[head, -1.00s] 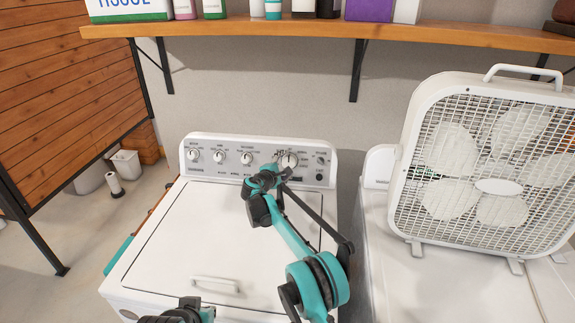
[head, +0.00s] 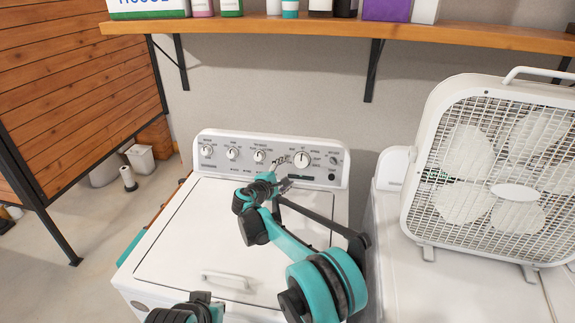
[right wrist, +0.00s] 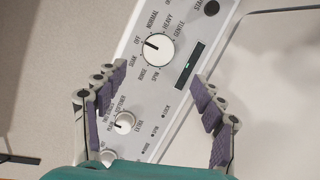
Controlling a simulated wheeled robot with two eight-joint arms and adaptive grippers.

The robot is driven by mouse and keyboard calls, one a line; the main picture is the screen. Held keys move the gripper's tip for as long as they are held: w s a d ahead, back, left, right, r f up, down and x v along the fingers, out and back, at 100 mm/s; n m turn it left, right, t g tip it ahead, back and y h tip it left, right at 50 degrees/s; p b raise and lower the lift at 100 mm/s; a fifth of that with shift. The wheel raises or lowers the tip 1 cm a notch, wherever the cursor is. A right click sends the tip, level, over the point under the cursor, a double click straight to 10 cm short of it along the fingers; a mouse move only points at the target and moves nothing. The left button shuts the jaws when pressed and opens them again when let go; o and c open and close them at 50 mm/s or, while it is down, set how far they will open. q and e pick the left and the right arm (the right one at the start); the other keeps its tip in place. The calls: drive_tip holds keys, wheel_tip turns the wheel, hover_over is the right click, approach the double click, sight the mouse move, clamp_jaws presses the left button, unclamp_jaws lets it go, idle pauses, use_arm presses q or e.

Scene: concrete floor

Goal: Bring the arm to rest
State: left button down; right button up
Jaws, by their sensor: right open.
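My right arm reaches over the white washing machine (head: 185,240) from the lower right of the head view. Its right gripper (head: 286,184) is in front of the control panel (head: 217,148), just below the large knob (head: 301,160). In the right wrist view the two purple-padded fingers (right wrist: 160,88) are spread wide with nothing between them. The large knob also shows there (right wrist: 157,47), beyond the fingertips and apart from them. A dark and teal part of my own body shows at the bottom edge of the head view.
A wooden shelf (head: 330,36) with bottles and boxes runs above the washer. A white box fan (head: 490,165) stands on the white appliance (head: 455,285) at the right. A slatted wooden panel (head: 75,85) is at the left. The washer's closed lid has a handle (head: 225,281).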

drive_tip(key=s+d+r+m+g+y, duration=0.1)
drive_tip(key=s+d+r+m+g, duration=0.2)
drive_tip(key=s+d, duration=0.7)
drive_tip(key=s+d+r+m+g+y, duration=0.15)
drive_tip(key=s+d+r+m, duration=0.35)
drive_tip(key=s+d, duration=0.55)
drive_tip(key=s+f+m+y, duration=0.1)
drive_tip(key=s+f+m, duration=0.2)
drive_tip(key=s, duration=0.6)
drive_tip(key=s+d+f+m+g+y, duration=0.1)
drive_tip(key=s+f+m+y, duration=0.1)
drive_tip(key=s, duration=0.7)
drive_tip(key=s+d+f+m+g+y, duration=0.1)
drive_tip(key=s+f+m, duration=0.2)
drive_tip(key=s, duration=0.6)
wheel_tip(320, 180, down, 3)
drive_tip(key=shift+s+r+m, duration=0.1)
drive_tip(key=shift+s+m, duration=0.15)
drive_tip(key=shift+m, duration=0.15)
drive_tip(key=shift+d, duration=0.1)
